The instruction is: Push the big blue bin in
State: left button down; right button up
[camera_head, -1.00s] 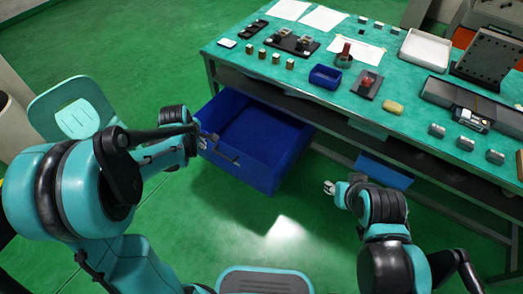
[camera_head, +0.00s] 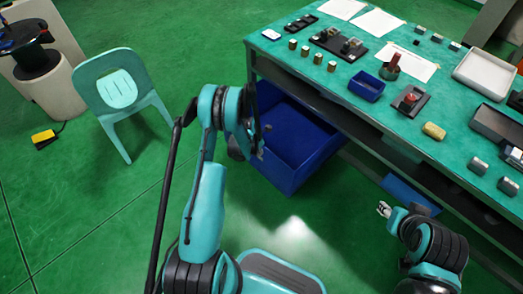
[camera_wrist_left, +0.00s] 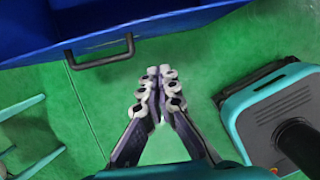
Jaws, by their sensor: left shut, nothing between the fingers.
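The big blue bin (camera_head: 312,165) stands out from under the green-topped workbench, open at the top. My left arm covers part of its left side and front. In the left wrist view, its blue front (camera_wrist_left: 30,25) and dark handle (camera_wrist_left: 100,52) fill the top left. My left gripper (camera_head: 262,145) is by the bin's front in the head view. In the wrist view, the left gripper (camera_wrist_left: 160,75) is shut and empty, to the right of the handle and apart from it. My right gripper (camera_head: 383,208) is low at the right, away from the big bin; its fingers are too small to judge.
A smaller blue bin (camera_head: 410,195) sits under the workbench (camera_head: 330,95) near my right gripper. The benchtop holds papers, trays and several small parts. A teal chair (camera_head: 112,90) stands at the left. Green floor in front of the bin is clear.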

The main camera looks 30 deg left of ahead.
aim_at(267, 151)
pick_arm(q)
jog(key=w+f+b, duration=0.1)
jog(key=f, duration=0.1)
jog(key=w+d+f+b, duration=0.1)
jog(key=w+f, duration=0.1)
jog(key=w+f+b, duration=0.1)
jog(key=w+f, duration=0.1)
jog(key=shift+w+d+f+b, duration=0.2)
jog(key=shift+d+b, duration=0.1)
jog(key=shift+d, duration=0.1)
jog(key=shift+r, duration=0.1)
